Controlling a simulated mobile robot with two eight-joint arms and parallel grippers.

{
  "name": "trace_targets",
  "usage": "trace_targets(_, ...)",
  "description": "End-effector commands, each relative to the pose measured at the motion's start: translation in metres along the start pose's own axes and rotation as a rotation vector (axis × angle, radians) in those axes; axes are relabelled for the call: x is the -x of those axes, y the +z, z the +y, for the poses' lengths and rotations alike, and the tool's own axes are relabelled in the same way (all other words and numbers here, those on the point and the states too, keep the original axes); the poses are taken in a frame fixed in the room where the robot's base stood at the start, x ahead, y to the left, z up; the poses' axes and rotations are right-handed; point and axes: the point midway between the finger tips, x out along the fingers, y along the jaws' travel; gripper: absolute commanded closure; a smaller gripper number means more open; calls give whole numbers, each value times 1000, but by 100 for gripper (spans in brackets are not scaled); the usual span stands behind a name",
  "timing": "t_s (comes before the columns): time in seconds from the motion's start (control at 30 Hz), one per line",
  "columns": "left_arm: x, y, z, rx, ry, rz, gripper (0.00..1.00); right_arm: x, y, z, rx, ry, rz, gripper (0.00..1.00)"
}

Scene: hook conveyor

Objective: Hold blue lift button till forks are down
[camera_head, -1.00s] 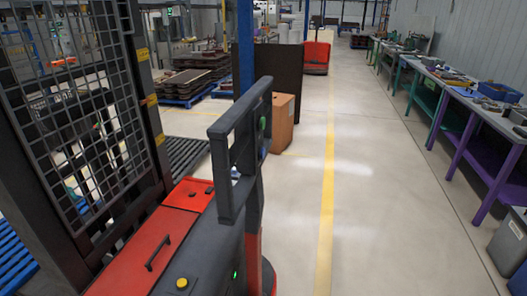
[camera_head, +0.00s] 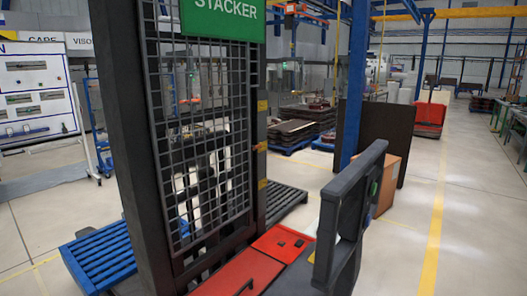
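The stacker, with a green sign reading STACKER (camera_head: 225,17), stands close in front of me. It has a dark mast with a mesh guard (camera_head: 205,130), a red body cover (camera_head: 240,275) and a dark looped handle (camera_head: 345,205) at its right. A small green spot (camera_head: 374,187) shows on the handle's far side. I cannot make out the blue lift button clearly. The forks are hidden behind the mast, so their height cannot be told. A blue slatted pallet (camera_head: 95,262) lies at the mast's left. Neither of my grippers is in view.
A dark slatted platform (camera_head: 284,203) lies behind the mast. A brown box (camera_head: 388,185) and dark panel (camera_head: 385,135) stand beyond the handle, near a blue post (camera_head: 350,90). A white display board (camera_head: 35,95) stands far left. Open floor with a yellow line (camera_head: 432,240) lies right.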

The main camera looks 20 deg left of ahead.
Motion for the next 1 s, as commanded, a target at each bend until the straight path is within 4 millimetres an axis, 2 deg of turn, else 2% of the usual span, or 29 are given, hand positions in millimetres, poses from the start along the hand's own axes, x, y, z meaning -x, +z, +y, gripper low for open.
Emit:
trace_targets(0.1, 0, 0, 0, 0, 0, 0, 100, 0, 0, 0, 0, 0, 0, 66)
trace_targets(0.3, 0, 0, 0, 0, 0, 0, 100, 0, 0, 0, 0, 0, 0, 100)
trace_targets(1.0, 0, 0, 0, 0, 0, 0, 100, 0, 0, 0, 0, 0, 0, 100)
